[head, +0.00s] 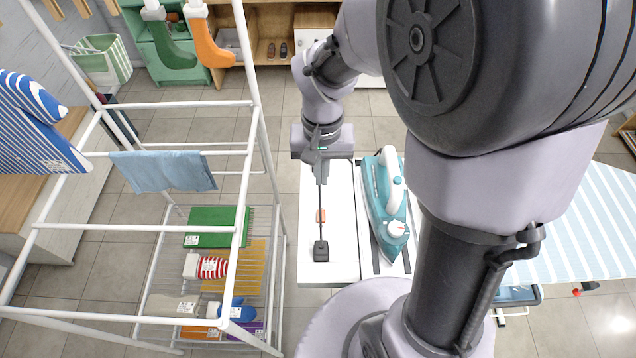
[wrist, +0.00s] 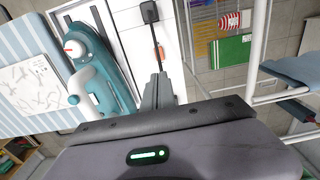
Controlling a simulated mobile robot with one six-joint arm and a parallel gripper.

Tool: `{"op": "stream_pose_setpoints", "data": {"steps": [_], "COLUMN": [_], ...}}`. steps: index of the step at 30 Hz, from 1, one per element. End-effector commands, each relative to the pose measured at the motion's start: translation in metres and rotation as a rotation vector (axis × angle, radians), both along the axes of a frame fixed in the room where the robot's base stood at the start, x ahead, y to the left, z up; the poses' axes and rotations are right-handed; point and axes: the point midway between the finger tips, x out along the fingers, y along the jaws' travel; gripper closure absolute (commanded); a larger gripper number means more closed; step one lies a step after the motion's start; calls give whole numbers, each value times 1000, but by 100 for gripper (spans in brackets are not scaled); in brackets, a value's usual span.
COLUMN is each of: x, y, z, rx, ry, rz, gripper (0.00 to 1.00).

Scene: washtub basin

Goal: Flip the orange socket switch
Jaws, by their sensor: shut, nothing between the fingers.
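The orange socket switch (head: 320,216) is a small block on a thin dark strip or cord. It lies on a white board, and a black plug-like block (head: 321,251) sits at the strip's near end. The black block also shows at the top of the wrist view (wrist: 149,11). My gripper (head: 319,172) is shut and empty, pointing down above the far part of the board, beyond the switch. In the wrist view its fingertips (wrist: 158,78) are together near the strip and appear apart from the switch. Their height above the board is hard to tell.
A teal iron (head: 386,205) stands on the board just right of the strip. A white drying rack (head: 259,140) with a blue cloth (head: 163,170) stands to the left. A striped ironing board (head: 560,230) is on the right.

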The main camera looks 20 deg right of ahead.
Motion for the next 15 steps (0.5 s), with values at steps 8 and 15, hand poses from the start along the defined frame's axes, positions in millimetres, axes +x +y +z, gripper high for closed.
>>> {"op": "stream_pose_setpoints", "data": {"steps": [8, 15], "x": [-1, -1], "y": [0, 0], "z": [-62, -111], "rx": [0, 1], "ry": [4, 3], "rz": [0, -1], "gripper": [100, 100]}}
